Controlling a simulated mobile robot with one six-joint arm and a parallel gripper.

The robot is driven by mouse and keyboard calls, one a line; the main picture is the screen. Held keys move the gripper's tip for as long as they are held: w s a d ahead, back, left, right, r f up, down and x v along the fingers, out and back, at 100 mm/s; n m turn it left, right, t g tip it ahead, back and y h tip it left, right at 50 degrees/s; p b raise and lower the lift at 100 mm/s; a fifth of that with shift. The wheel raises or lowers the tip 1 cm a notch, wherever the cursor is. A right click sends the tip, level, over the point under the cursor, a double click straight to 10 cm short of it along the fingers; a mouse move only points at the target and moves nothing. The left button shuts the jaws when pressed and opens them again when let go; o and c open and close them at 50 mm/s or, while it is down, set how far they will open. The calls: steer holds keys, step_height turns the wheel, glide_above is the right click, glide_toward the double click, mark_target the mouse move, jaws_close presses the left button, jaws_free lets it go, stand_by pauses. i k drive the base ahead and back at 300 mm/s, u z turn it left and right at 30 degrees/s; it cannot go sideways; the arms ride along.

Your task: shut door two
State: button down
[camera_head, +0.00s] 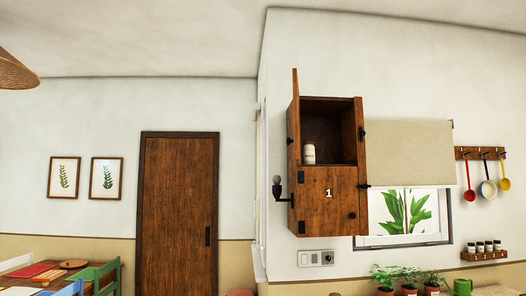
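A dark brown wooden wall cabinet (361,205) hangs on the wall, right of the picture's middle. Its lower door (328,205), marked "1", is shut and has a dark round knob at its right. The upper compartment (325,122) is open, and a pale cylindrical jar stands in it at the left. A narrow upright panel (295,105) at the upper left looks like the open upper door, seen nearly edge-on. No number "2" can be read on it. My gripper is not in view.
A dark wall fitting (278,190) is just left of the cabinet. A beige blind (408,150) over a window is close on its right. Potted plants (407,277) stand below. A dining table with chairs is at the lower left.

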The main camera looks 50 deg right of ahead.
mark_target(297, 140)
steer(key=u, duration=0.25)
steer(key=i, duration=1.5)
steer(key=z, duration=0.15)
steer(key=k, duration=0.85)
steer(key=z, duration=0.15)
steer(key=i, duration=0.6)
steer(key=u, duration=0.05)
